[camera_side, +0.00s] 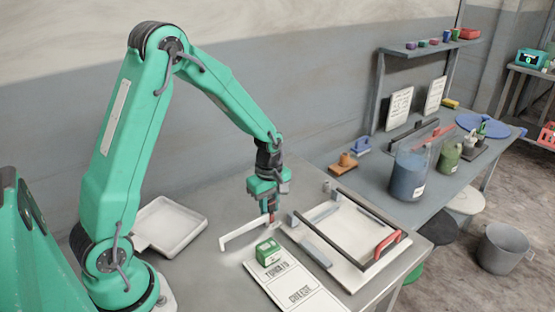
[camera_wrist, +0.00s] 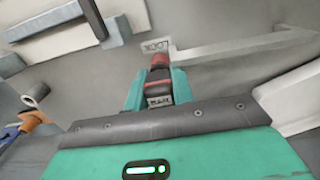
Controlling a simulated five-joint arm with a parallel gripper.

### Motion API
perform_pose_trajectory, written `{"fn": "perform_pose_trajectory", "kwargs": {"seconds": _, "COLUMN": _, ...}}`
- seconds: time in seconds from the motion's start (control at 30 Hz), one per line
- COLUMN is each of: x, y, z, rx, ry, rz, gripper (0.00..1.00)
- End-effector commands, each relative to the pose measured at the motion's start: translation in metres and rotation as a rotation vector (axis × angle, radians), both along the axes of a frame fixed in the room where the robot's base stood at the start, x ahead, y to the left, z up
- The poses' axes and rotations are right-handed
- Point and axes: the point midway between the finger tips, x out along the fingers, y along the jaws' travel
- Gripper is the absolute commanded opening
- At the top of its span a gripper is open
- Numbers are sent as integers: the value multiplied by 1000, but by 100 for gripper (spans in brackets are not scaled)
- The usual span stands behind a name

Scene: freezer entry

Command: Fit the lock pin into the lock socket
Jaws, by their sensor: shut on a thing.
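My gripper (camera_side: 270,216) points down over the grey table, left of the white panel. It is shut on a red-ended piece (camera_wrist: 158,62), which I take as the lock pin; the fingers hide much of it. A white bar with a bent end (camera_side: 245,232) runs left from the fingertips and also shows in the wrist view (camera_wrist: 245,45). It seems to meet the red end, but I cannot tell if they are joined. A small grey hollow cylinder (camera_wrist: 36,93) in the wrist view may be the lock socket; I cannot be sure.
The white panel (camera_side: 335,262) carries dark rails and a red handle (camera_side: 388,244). A green box (camera_side: 268,252) and a labelled card (camera_side: 300,292) are in front of my gripper. A white tray (camera_side: 172,228) is at the left. A second table with jars (camera_side: 409,176) stands behind.

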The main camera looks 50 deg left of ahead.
Motion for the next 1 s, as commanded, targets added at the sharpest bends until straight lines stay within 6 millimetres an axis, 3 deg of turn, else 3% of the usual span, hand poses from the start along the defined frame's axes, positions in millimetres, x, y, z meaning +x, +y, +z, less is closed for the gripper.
{"fn": "perform_pose_trajectory", "kwargs": {"seconds": 0.83, "x": 0, "y": 0, "z": -13, "rx": 0, "ry": 1, "rz": 0, "gripper": 0}}
{"fn": "perform_pose_trajectory", "kwargs": {"seconds": 0.87, "x": 0, "y": 0, "z": -14, "rx": 0, "ry": 1, "rz": 0, "gripper": 26}}
{"fn": "perform_pose_trajectory", "kwargs": {"seconds": 1.0, "x": 0, "y": 0, "z": -13, "rx": 0, "ry": 1, "rz": 0, "gripper": 50}}
